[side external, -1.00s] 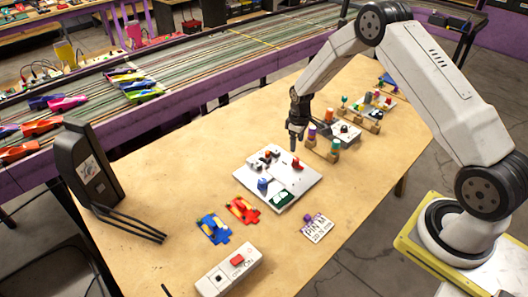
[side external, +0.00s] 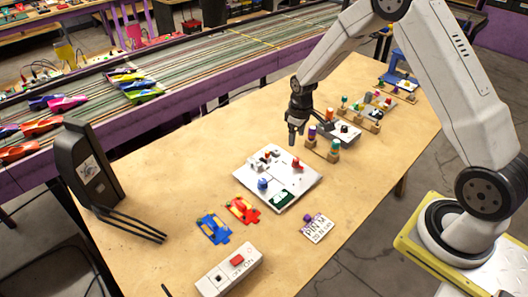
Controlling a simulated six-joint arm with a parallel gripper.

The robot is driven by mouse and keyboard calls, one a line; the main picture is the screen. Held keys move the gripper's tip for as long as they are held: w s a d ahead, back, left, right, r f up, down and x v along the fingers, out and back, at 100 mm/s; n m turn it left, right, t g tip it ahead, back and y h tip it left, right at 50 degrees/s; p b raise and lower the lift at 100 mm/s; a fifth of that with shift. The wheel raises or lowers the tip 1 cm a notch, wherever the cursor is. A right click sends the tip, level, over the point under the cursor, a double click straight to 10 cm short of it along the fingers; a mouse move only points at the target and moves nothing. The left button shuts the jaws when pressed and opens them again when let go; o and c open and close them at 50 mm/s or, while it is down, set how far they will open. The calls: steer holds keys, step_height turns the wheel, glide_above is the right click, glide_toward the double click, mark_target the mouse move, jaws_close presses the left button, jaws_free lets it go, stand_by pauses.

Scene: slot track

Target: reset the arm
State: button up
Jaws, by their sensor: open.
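My gripper (side external: 297,137) is open and empty. It points down above the table, just beyond the white board (side external: 247,180) and left of a wooden rack with pegs (side external: 322,152). It seems apart from both. The white board carries a red knob (side external: 298,163), a blue knob (side external: 262,184), a dark green patch (side external: 283,200) and several small dark and white parts.
A black tower (side external: 85,165) stands at the left. More racks (side external: 366,117) stand behind. The table's left middle (side external: 175,165) is clear.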

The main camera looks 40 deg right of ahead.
steer(key=s+a+r+m+t, duration=0.1)
steer(key=s+a+r, duration=0.4)
steer(key=s, duration=0.4)
steer(key=s+a+r+m+t, duration=0.1)
steer(key=s+a+r, duration=0.4)
steer(key=s, duration=0.4)
steer(key=shift+s+a+r+m, duration=0.2)
steer(key=shift+r+m, duration=0.1)
steer(key=shift+r, duration=0.25)
